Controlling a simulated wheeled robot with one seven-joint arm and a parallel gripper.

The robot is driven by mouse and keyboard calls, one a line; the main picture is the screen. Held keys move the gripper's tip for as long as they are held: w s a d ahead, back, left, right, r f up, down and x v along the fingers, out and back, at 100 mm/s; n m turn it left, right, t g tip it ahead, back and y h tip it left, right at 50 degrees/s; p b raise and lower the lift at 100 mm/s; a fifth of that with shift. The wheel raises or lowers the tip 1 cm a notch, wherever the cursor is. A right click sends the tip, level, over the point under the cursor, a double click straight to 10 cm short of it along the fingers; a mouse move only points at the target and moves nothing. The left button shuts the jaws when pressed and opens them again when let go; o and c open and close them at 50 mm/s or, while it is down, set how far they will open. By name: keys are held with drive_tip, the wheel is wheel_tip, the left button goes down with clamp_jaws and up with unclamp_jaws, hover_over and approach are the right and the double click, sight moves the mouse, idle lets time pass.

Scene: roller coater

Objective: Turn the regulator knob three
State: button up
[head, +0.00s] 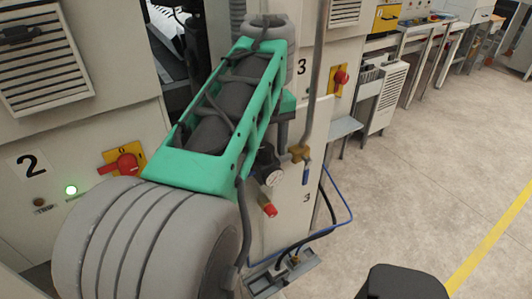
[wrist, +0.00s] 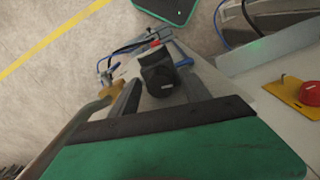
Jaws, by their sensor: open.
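The black regulator knob (wrist: 158,74) is in the middle of the wrist view. My gripper (wrist: 160,86) is open, with one grey finger on each side of the knob. A gap appears to remain between the fingers and the knob; I cannot tell if either one touches it. In the head view the dark regulator (head: 264,160) sits low on the cabinet side near the label "3", above a round gauge (head: 273,178) and a red-tipped part (head: 268,210). My green arm link covers part of that area, so my fingers are hard to make out there.
A vertical pipe (head: 315,90) with a brass valve (head: 300,153) runs close beside the regulator. Blue and black hoses (head: 340,215) hang to its right. A red switch on a yellow plate (wrist: 308,93) is at the right in the wrist view. Open floor (head: 430,150) lies to the right.

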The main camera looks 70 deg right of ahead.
drive_tip(key=shift+r, duration=0.1)
drive_tip(key=shift+c, duration=0.2)
clamp_jaws()
drive_tip(key=n, duration=0.4)
drive_tip(key=shift+n, duration=0.3)
drive_tip(key=shift+o, duration=0.2)
unclamp_jaws()
